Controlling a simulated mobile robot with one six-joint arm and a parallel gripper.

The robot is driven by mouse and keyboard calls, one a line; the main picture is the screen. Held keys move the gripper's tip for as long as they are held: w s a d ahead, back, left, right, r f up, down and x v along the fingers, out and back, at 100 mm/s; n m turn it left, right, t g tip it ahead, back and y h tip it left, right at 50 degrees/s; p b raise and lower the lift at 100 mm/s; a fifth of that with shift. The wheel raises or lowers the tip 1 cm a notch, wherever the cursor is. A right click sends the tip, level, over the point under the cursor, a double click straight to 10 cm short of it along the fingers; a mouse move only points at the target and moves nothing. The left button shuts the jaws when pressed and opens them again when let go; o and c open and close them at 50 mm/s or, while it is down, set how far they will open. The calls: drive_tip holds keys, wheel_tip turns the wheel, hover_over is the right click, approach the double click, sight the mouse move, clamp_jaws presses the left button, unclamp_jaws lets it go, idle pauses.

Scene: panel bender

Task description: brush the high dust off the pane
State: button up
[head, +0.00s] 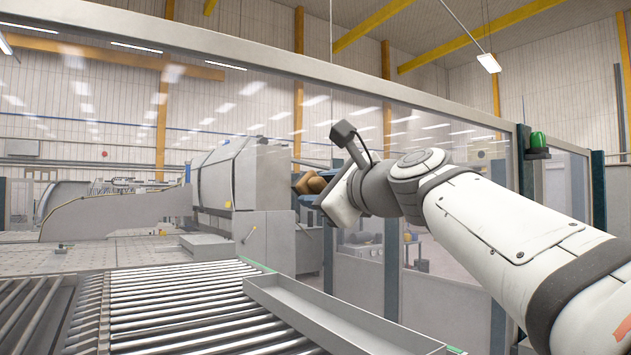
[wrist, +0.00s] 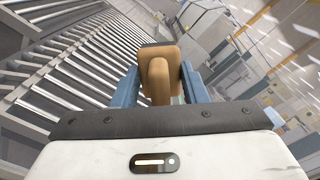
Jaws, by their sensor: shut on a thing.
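The clear pane (head: 440,135) stands in a grey frame behind and around my arm, with bright lamp reflections across it. I cannot tell dust apart from these reflections. My gripper (head: 308,190) is in front of the pane at mid-height, pointing left and away. Its blue fingers show in the wrist view (wrist: 160,88), shut on the wooden handle of a tan brush (wrist: 160,62). The brush also shows small in the head view (head: 314,185), partly hidden by the gripper. Its bristles are not clearly visible, and I cannot tell whether it touches the pane.
A roller conveyor (head: 180,305) with a grey side rail (head: 330,315) runs below at the front left. A large grey machine (head: 240,180) stands beyond the pane. A dark post with a green lamp (head: 538,140) stands at the right. The space above my gripper looks free.

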sight(294, 190)
drive_tip(key=shift+a+p+x, duration=0.25)
drive_tip(key=shift+p+x, duration=0.45)
drive_tip(key=shift+x, duration=2.3)
drive_tip(key=shift+w+a+p, duration=0.3)
drive_tip(key=shift+w+a, duration=0.15)
drive_tip(key=shift+w, duration=0.1)
drive_tip(key=shift+d, duration=0.1)
drive_tip(key=w+d, duration=0.2)
drive_tip(key=d, duration=0.1)
drive_tip(key=shift+w+d+b, duration=0.1)
drive_tip(key=shift+d+b, duration=0.05)
drive_tip(key=shift+b, duration=0.15)
drive_tip(key=shift+s+a+p, duration=0.2)
drive_tip(key=shift+s+a, duration=0.3)
drive_tip(key=shift+a, duration=0.35)
drive_tip(key=shift+s+a+p, duration=0.2)
drive_tip(key=shift+s+a, duration=0.35)
drive_tip(key=shift+a, duration=0.35)
